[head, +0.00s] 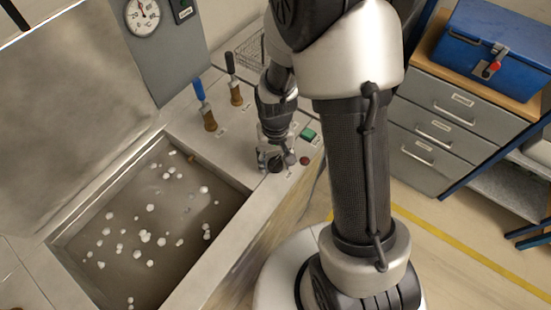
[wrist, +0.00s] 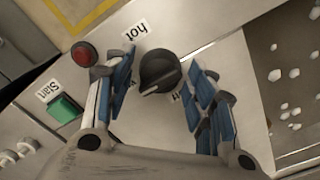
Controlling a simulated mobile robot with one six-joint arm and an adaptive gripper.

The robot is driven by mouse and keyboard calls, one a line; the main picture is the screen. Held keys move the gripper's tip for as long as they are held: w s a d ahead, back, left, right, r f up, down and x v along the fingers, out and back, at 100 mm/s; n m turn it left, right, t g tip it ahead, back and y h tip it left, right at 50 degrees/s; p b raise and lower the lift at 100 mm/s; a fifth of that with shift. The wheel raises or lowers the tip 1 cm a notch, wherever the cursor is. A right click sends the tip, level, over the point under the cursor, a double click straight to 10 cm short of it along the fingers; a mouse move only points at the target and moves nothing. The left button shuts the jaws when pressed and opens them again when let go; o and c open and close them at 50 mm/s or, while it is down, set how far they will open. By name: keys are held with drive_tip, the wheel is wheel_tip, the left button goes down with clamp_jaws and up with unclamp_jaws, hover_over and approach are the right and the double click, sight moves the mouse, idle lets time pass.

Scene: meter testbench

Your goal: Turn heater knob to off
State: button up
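The heater knob (wrist: 159,70) is black and round with a raised grip and a white mark at its lower-left edge in the wrist view. A "hot" label (wrist: 136,31) is above-left of it. Another label (wrist: 178,97) below it is partly hidden by a finger, and its visible letters are unclear. My gripper (wrist: 163,72) is open, with one blue-padded finger on each side of the knob and visible gaps. In the head view, my gripper (head: 276,158) is over the bench panel, and the knob is mostly hidden beneath it.
A green start button (head: 308,134) and a red button (head: 305,161) are near my gripper. The basin (head: 150,225) with white floating balls lies left. Blue-handled (head: 205,103) and black-handled (head: 233,78) levers stand behind. A drawer cabinet (head: 455,105) is at right.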

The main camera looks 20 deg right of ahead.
drive_tip(key=c, duration=0.8)
drive_tip(key=shift+n, duration=0.3)
drive_tip(key=n, duration=0.4)
drive_tip(key=shift+p, duration=0.3)
drive_tip(key=n, duration=0.9)
drive_tip(key=shift+p, duration=0.3)
drive_tip(key=shift+n, duration=2.1)
